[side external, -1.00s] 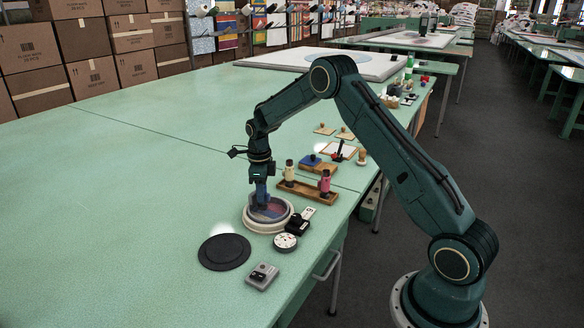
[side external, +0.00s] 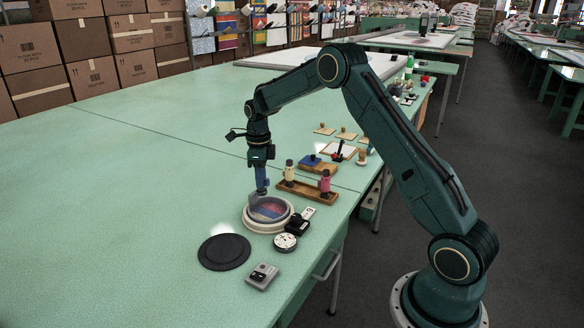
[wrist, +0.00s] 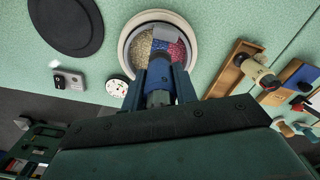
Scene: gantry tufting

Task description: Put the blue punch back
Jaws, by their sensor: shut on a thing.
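My gripper (side external: 261,184) is shut on the blue punch (wrist: 158,88), which hangs with its working end down above the round dish. The dish has a pale rim (side external: 249,222) and coloured sectors, beige, blue and red, inside. It also shows in the wrist view (wrist: 124,48), partly hidden by the punch's grey end. A wooden rack (side external: 306,190) stands behind and right of the dish. It holds a cream punch (side external: 289,172) at its left end and a pink punch (side external: 325,182) toward its right, with bare wood between them.
A black disc (side external: 224,252) and a small grey device (side external: 262,276) lie in front. A round white dial (side external: 285,242) and a black item (side external: 297,225) sit right of the dish. A blue-topped block (side external: 311,163) is behind the rack. The table's left side is clear.

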